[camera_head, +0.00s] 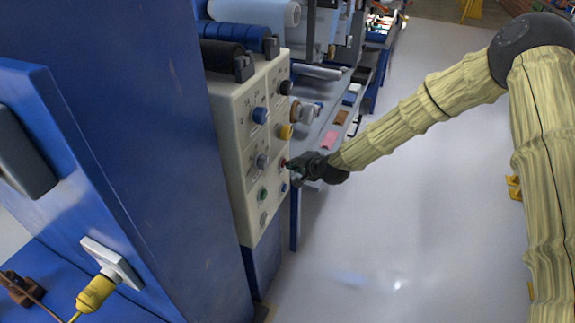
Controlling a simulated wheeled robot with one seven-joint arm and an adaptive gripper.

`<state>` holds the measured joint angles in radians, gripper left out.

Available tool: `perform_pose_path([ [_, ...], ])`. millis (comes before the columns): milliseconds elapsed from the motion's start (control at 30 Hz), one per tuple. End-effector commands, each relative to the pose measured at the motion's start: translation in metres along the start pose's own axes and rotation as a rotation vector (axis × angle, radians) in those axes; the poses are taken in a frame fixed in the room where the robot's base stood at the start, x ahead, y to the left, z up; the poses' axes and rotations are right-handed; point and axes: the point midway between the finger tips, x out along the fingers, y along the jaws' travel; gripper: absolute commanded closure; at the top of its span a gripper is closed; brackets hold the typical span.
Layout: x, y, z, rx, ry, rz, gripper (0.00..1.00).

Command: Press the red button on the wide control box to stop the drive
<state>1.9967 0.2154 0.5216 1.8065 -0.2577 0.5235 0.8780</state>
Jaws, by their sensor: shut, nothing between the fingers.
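The wide control box (234,185) is a cream panel fixed beside the blue machine. Its face carries two columns of knobs and buttons. The small red button (284,162) is in the right column, below the yellow knob (286,131). My gripper (293,167) is dark and shut, with its tip right by the red button at the right edge of the panel. I cannot tell whether it touches the button. My arm reaches in from the right and the gripper partly hides the area beside the button.
A blue knob (260,115), a grey knob (262,160) and a green button (263,194) sit in the left column. A large blue cabinet (130,130) stands at the left. Rollers (255,12) lie above the box.

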Motion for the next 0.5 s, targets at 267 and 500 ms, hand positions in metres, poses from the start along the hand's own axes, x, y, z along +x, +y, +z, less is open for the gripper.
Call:
perform_pose_path([
  [267,-0.0002,0.0,0.0004,0.0,-0.001,0.0,1.0],
  [500,-0.0054,0.0039,-0.0035,0.001,0.0,0.0,1.0],
])
